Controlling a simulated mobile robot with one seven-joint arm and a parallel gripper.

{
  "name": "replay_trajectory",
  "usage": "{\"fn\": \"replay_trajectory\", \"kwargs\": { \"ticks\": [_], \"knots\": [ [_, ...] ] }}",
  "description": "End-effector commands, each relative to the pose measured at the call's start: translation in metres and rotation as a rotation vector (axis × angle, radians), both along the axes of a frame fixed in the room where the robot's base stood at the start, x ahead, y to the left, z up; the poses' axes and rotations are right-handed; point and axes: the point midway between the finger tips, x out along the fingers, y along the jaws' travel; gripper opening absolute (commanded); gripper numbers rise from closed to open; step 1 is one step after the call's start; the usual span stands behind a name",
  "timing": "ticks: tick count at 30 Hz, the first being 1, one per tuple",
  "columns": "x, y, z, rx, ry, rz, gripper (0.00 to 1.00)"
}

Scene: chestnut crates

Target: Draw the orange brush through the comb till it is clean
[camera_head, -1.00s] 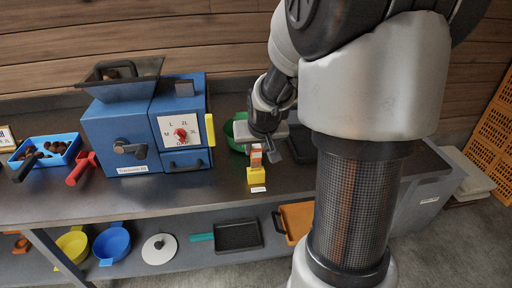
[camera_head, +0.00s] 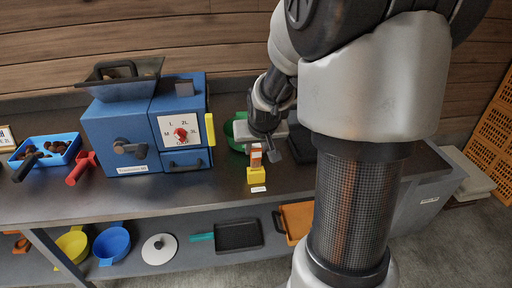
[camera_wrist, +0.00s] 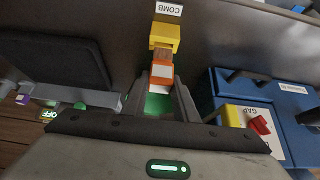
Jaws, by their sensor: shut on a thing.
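The yellow comb block (camera_head: 257,175) stands on the dark bench top; it also shows in the wrist view (camera_wrist: 164,36), with a label reading COMB beside it. The orange brush (camera_head: 256,157) is upright, directly over the comb. In the wrist view the brush (camera_wrist: 161,71) shows orange and white bands, and its brownish end meets the yellow block. I cannot tell how deep the bristles sit in it, or how clean they are. My gripper (camera_wrist: 160,101) is shut on the brush, one finger on each side.
A blue machine (camera_head: 145,128) with a red dial stands left of the comb. A blue tray of chestnuts (camera_head: 45,150) is far left. The bench left of the comb's front is clear.

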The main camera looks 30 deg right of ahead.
Motion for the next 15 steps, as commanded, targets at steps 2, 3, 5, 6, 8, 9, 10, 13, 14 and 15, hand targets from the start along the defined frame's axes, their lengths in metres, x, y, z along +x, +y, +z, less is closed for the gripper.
{"fn": "replay_trajectory", "kwargs": {
  "ticks": [2, 3, 5, 6, 8, 9, 10, 13, 14, 15],
  "knots": [
    [0.000, 0.000, 0.000, 0.000, -0.001, 0.000, 0.03],
    [0.000, 0.000, 0.000, 0.000, -0.001, 0.000, 0.03],
    [0.000, 0.000, -0.001, 0.000, -0.001, 0.000, 0.03],
    [0.000, 0.000, -0.001, 0.000, -0.001, 0.000, 0.03],
    [0.000, 0.000, -0.003, 0.000, -0.001, 0.000, 0.03],
    [0.000, 0.000, -0.004, 0.000, -0.001, 0.000, 0.03],
    [0.000, 0.000, -0.005, 0.000, 0.000, 0.000, 0.03],
    [0.000, 0.000, -0.008, -0.001, -0.001, 0.001, 0.03],
    [0.000, 0.000, -0.009, 0.000, -0.001, 0.000, 0.03],
    [0.000, 0.000, -0.011, -0.001, -0.001, 0.001, 0.03]
  ]
}}
